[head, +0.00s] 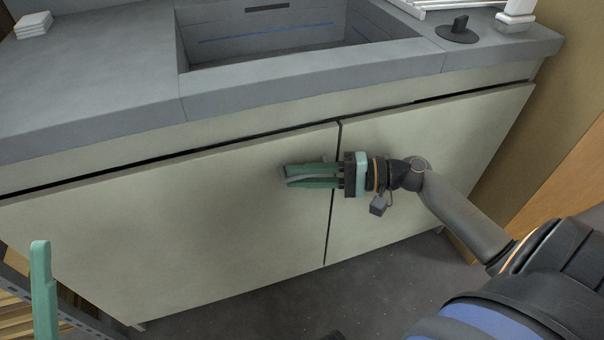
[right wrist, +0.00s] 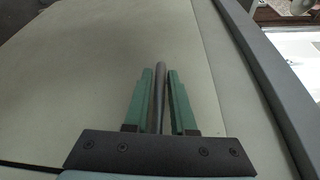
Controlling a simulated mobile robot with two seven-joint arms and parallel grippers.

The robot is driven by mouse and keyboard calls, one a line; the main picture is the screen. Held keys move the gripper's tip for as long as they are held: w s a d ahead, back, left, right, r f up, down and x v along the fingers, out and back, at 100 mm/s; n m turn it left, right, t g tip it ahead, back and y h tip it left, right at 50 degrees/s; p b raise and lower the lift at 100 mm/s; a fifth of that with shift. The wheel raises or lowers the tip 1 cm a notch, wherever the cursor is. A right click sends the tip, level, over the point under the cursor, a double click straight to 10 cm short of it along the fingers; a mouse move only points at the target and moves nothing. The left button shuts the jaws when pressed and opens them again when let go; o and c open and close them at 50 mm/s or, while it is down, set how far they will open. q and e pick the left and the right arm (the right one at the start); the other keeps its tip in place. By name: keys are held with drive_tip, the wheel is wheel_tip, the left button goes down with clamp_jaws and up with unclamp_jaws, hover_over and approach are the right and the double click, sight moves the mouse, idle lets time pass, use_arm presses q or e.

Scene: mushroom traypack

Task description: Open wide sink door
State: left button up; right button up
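The wide sink door (head: 170,230) is the pale left panel under the sink and looks shut or nearly so; a narrow dark seam parts it from the right-hand door. A grey bar handle sits near its right edge and shows between the fingers in the right wrist view (right wrist: 160,75). My right gripper (head: 290,176) reaches across from the right, with its green fingers closed on both sides of the handle; the fingers (right wrist: 161,85) hide part of it. One green finger of my left gripper (head: 42,290) shows at the lower left, away from the door.
The narrower right-hand door (head: 440,150) is shut behind my right arm. The grey counter (head: 100,80) with the sink basin (head: 280,40) lies above. A slatted shelf unit (head: 20,290) stands at lower left. Bare floor (head: 260,305) lies before the doors.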

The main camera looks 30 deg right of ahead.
clamp_jaws()
drive_tip(key=shift+f, duration=0.15)
idle(0.9)
